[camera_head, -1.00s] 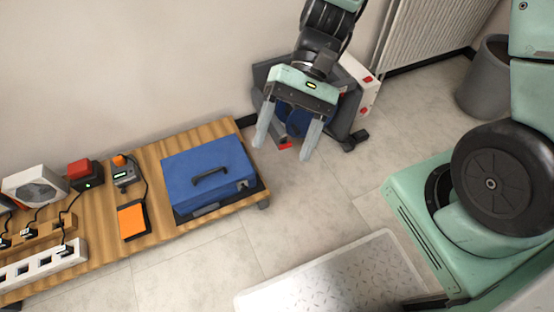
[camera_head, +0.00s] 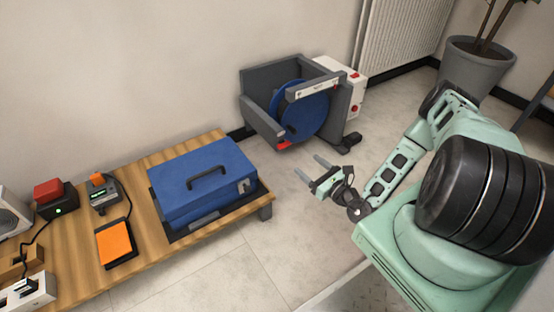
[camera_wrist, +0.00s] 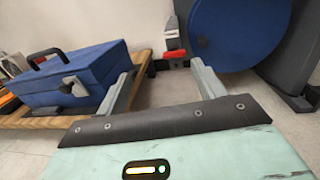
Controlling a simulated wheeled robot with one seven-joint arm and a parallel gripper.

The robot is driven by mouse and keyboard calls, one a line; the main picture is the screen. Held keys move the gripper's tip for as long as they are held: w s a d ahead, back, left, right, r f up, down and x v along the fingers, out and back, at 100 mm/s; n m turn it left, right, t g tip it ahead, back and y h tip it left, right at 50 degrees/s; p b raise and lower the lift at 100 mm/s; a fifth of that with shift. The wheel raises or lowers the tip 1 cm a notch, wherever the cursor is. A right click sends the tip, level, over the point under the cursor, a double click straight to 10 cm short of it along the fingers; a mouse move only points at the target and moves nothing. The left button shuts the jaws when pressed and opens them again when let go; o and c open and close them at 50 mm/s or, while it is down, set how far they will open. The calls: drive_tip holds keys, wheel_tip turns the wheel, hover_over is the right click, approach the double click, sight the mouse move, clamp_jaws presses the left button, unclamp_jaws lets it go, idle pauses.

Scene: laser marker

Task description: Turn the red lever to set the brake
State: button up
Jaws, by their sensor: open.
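The red lever (camera_head: 283,145) is a small red piece low at the front left of a grey stand (camera_head: 268,76) that holds a blue reel (camera_head: 310,118). In the wrist view the red lever (camera_wrist: 176,57) shows ahead, at the foot of a grey post, with the blue reel (camera_wrist: 238,30) to its right. My gripper (camera_head: 308,165) is low over the floor, just in front of the stand and to the lower right of the lever. Its fingers are spread and empty. In the wrist view the lever appears between the fingertips (camera_wrist: 169,62), seemingly beyond them; contact cannot be told.
A blue case (camera_head: 205,168) stands on a low wooden bench (camera_head: 75,250) at left, with an orange pad (camera_head: 115,241) and a red-topped box (camera_head: 52,196). A white box with red buttons (camera_head: 352,77) adjoins the stand. A potted plant (camera_head: 473,75) is at right. The floor before the stand is clear.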

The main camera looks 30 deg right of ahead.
sight(286, 146)
drive_tip(key=shift+w+d+f+m+h+b, duration=0.1)
drive_tip(key=shift+w+f+m+h+b, duration=0.25)
drive_tip(key=shift+w+b, duration=1.8)
drive_tip(key=shift+w+a+f+m+h+b, duration=0.1)
drive_tip(key=shift+w+f+h+b, duration=0.45)
drive_tip(key=shift+w, duration=2.7)
drive_tip(key=shift+w+d+f+m+h+b, duration=0.1)
drive_tip(key=shift+w+f+m+b, duration=0.25)
drive_tip(key=shift+w+b, duration=1.95)
drive_tip(key=shift+w+f+p, duration=0.1)
drive_tip(key=shift+w+p, duration=0.3)
drive_tip(key=shift+p, duration=0.05)
drive_tip(key=c, duration=1)
